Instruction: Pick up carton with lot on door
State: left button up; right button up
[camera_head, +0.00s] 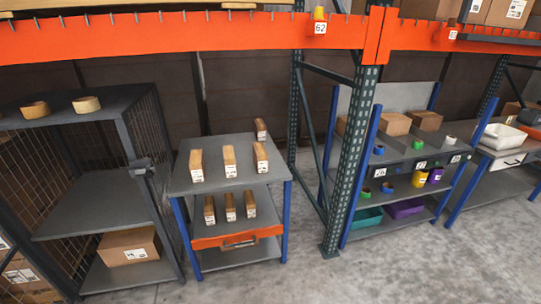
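Several small upright tan cartons with white labels stand on a grey cart with blue posts (180,228). On its top shelf are a left carton (196,160), a middle carton (229,155), a right carton (261,152) and one farther back (261,127). Its lower shelf holds more, such as one at its left (209,205). A larger cardboard carton (128,238) with a white label sits on the bottom shelf of a dark mesh cage (85,205) at the left. The label print is too small to read. Neither of my grippers is in view.
A green rack post (350,170) stands right of the cart under an orange beam (180,32). Behind it, a blue-posted shelf (410,153) holds boxes, tape rolls and bins. Tape rolls (86,104) lie on the cage top. Bare concrete floor (400,270) lies in front.

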aim_at(260, 156)
jog(key=i+l, duration=0.25)
jog(key=l, duration=0.15)
jog(key=i+l, duration=0.5)
jog(key=l, duration=0.25)
